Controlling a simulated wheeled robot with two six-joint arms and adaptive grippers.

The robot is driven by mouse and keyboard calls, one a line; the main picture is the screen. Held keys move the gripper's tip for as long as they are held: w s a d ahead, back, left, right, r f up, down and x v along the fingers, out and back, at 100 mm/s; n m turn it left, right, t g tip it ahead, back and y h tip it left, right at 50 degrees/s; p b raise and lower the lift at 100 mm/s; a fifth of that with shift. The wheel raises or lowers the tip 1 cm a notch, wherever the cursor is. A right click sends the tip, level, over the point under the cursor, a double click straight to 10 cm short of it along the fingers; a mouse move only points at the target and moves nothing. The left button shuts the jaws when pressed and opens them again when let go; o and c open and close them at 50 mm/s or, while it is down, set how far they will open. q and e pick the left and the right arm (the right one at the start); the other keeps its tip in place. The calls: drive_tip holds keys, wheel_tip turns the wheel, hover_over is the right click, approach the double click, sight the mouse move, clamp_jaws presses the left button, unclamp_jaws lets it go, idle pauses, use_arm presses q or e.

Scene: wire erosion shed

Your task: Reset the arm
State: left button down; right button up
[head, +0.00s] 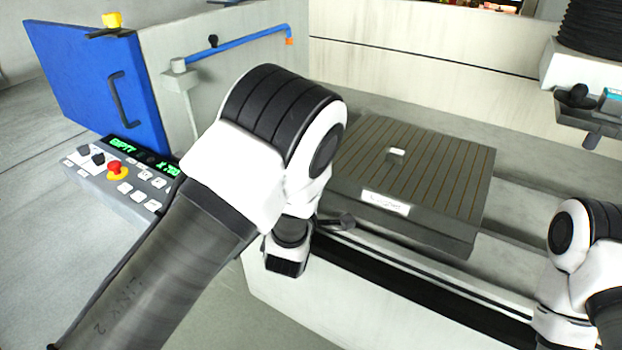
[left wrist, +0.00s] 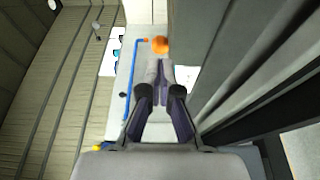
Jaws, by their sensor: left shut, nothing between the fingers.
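My left arm crosses the middle of the head view. Its gripper is mostly hidden there behind my own links. In the left wrist view my left gripper (left wrist: 161,68) has its fingers together with nothing held between them. A round orange thing (left wrist: 160,45) shows just past the fingertips; I cannot tell whether they touch it. A blue pipe (head: 240,44) with an orange end runs along the pale machine wall, and it also shows in the left wrist view (left wrist: 134,72). My right arm enters at the right edge of the head view, with its gripper out of frame.
A grey slotted table (head: 440,165) with a small pale block (head: 396,155) on it lies beyond my left arm. A control panel (head: 125,177) with a red button and a blue door (head: 95,80) are at the left. A dark ribbed column (head: 590,28) stands upper right.

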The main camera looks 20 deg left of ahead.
use_arm(q)
drive_tip(key=s+a+f+g+y+p, duration=0.15)
drive_tip(key=s+a+f+g, duration=0.3)
drive_tip(key=s+f, duration=0.45)
drive_tip(key=s+a+f+g+p, duration=0.2)
drive_tip(key=s+a+f+g, duration=0.3)
drive_tip(key=f, duration=0.6)
drive_tip(key=s+f+m+g+h, duration=0.1)
drive_tip(key=s+f+m+g, duration=0.2)
drive_tip(key=s+m, duration=0.5)
drive_tip(key=s+f+m+g+h, duration=0.1)
drive_tip(key=s+f+m+g, duration=0.2)
drive_tip(key=s+m, duration=0.6)
drive_tip(key=s+g, duration=0.2)
drive_tip(key=s, duration=0.7)
drive_tip(key=shift+a+m+g, duration=0.2)
drive_tip(key=shift+m+g, duration=0.1)
drive_tip(key=shift+g, duration=0.05)
